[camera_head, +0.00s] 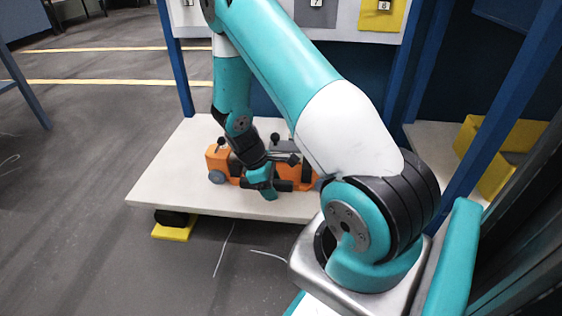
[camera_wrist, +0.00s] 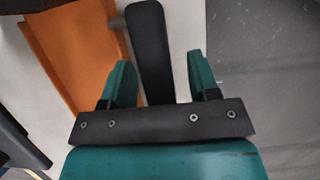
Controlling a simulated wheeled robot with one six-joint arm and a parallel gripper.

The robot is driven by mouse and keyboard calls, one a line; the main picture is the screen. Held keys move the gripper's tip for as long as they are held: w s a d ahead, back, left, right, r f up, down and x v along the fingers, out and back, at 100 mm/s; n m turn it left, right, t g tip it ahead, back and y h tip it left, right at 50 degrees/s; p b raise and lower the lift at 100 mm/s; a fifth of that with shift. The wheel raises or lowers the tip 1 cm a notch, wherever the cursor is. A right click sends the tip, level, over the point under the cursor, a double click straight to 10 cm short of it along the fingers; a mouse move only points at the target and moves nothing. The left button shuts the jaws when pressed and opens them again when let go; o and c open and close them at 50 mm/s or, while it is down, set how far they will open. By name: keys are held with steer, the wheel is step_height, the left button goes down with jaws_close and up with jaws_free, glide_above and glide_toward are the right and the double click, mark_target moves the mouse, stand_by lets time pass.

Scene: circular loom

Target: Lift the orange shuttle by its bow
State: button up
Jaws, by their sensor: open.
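The orange shuttle (camera_head: 215,156) rests on a white platform (camera_head: 160,180) in the head view, partly hidden behind my arm. In the wrist view its orange body (camera_wrist: 68,45) lies at the upper left. A black bar (camera_wrist: 152,50), which looks like the bow, stands off the orange side on a grey stub. My gripper (camera_wrist: 162,75) is open, with one teal finger on each side of the black bar. The bar reaches down between the fingers, with gaps visible on both sides. In the head view my gripper (camera_head: 263,185) is at the shuttle's near side.
Blue posts (camera_head: 175,60) stand at the platform's back corners, below a panel with numbered plates (camera_head: 384,7). A yellow block (camera_head: 172,232) lies under the platform's front left edge. A yellow bin (camera_head: 490,160) sits at the right. The platform's left part is clear.

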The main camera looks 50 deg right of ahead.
jaws_close()
steer(key=shift+r+p, duration=0.75)
steer(key=shift+p, duration=0.25)
steer(key=shift+r+p, duration=1.55)
steer(key=shift+p, duration=0.35)
step_height(320, 180, up, 2)
steer(key=shift+r+p, duration=0.1)
steer(key=shift+p, duration=1.15)
